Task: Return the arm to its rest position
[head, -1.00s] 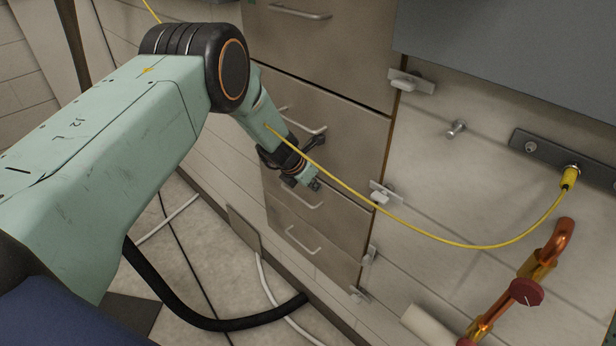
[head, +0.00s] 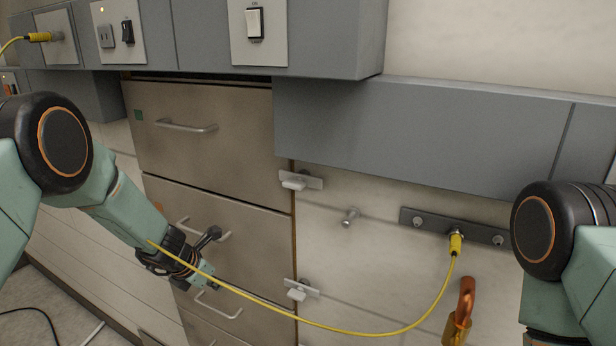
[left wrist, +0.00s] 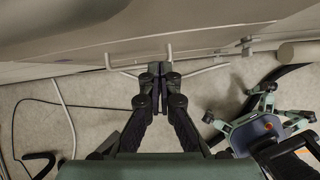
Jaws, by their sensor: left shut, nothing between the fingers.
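My left arm (head: 120,210) comes in from the left, bent at a black joint and reaching down to the right. My left gripper (head: 203,274) is shut and empty, in front of the lower drawers. I cannot tell whether it touches them. In the left wrist view its fingers (left wrist: 160,85) meet, with nothing between them. My right arm (head: 550,300) shows at the right edge; its gripper is out of view.
A yellow cable (head: 390,333) hangs from a wall plug (head: 456,240) and runs up to my left forearm. Drawers (head: 215,145) with bar handles stand behind the gripper. A grey ledge (head: 430,140) juts out above. A copper pipe (head: 464,310) stands at lower right.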

